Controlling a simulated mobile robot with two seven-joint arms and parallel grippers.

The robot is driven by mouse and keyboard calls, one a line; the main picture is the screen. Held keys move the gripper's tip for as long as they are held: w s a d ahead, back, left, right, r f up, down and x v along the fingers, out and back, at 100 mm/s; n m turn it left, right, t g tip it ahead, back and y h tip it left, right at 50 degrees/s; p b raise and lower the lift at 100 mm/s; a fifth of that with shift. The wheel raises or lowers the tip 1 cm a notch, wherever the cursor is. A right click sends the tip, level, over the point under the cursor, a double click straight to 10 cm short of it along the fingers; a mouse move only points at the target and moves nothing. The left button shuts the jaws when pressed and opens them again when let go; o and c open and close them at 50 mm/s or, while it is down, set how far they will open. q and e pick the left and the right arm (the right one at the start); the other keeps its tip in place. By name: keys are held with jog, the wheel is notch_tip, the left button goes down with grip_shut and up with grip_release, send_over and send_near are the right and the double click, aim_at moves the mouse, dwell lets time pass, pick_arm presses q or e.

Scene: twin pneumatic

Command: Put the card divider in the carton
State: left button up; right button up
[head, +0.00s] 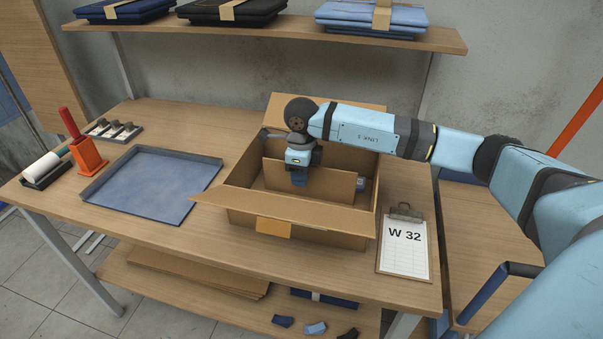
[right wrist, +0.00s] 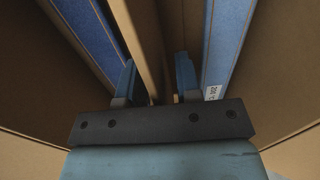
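The open cardboard carton (head: 340,222) stands on the workbench with its flaps spread. The brown card divider (head: 335,188) stands upright inside it. My right gripper (head: 300,180) reaches down into the carton at the divider. In the right wrist view the divider (right wrist: 143,40) runs between my two fingers (right wrist: 158,82). The fingers are apart, with a visible gap on the divider's right side. A blue item (right wrist: 88,35) lies left of the divider and another blue item with a white label (right wrist: 225,40) lies right of it. My left gripper is out of view.
A blue-grey tray (head: 152,186) lies left of the carton. A clipboard marked W 32 (head: 404,247) lies at its right. An orange holder (head: 88,156) and a white roll (head: 42,168) stand at the far left. A shelf (head: 270,38) with folded garments hangs behind.

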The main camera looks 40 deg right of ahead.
notch_tip(320, 180, up, 12)
jog(key=shift+r, duration=0.15)
dwell(0.7)
